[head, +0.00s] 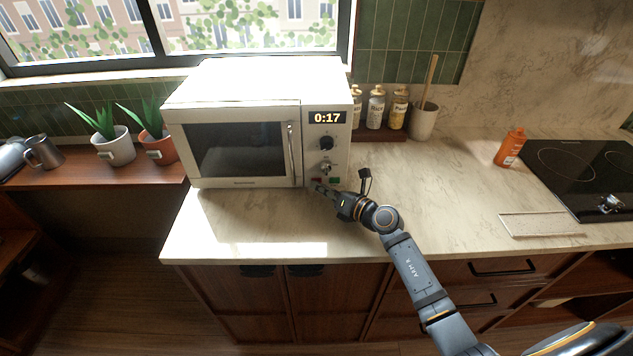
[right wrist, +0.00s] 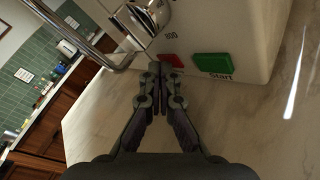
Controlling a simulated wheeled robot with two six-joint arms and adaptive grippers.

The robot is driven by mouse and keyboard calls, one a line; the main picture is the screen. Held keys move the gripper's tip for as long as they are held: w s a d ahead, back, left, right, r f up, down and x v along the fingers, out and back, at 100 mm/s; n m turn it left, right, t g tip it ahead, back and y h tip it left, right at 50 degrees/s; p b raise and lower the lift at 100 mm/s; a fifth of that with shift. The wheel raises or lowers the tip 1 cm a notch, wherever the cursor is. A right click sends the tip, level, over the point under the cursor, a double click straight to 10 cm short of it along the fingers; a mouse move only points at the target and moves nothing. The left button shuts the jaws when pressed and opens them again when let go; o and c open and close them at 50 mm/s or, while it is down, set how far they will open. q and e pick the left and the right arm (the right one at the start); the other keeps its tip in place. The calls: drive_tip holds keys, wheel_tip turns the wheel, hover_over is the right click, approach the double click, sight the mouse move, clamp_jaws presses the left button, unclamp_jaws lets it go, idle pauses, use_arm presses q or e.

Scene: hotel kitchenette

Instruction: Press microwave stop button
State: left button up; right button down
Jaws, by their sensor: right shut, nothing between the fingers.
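A white microwave (head: 240,80) stands on the marble counter with its door shut and its display (head: 327,117) reading 0:17. The red stop button (head: 316,180) is low on its control panel, left of the green start button (head: 335,181). My right gripper (head: 322,188) is shut and empty, at the bottom of the panel by the red button. In the right wrist view my right gripper (right wrist: 158,68) has its tips at the left edge of the red button (right wrist: 173,61); I cannot tell if they touch it. The green button (right wrist: 212,66) is further right. My left gripper is not in view.
The door handle (head: 291,150) is left of the panel and shows close to the fingers in the right wrist view (right wrist: 90,50). Spice bottles (head: 376,108) and a utensil cup (head: 424,122) stand behind on the right.

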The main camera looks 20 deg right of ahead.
drive_tip(key=shift+s, duration=0.1)
drive_tip(key=shift+s+a+p, duration=0.2)
drive_tip(key=shift+s+p, duration=0.25)
drive_tip(key=shift+s, duration=0.2)
drive_tip(key=shift+s+a, duration=0.15)
drive_tip(key=shift+s, duration=0.2)
drive_tip(key=shift+s+a+p, duration=0.3)
drive_tip(key=shift+s+p, duration=0.2)
drive_tip(key=shift+s, duration=0.55)
drive_tip(key=shift+s+a+p, duration=0.25)
drive_tip(key=shift+s+p, duration=0.25)
drive_tip(key=shift+s, duration=0.5)
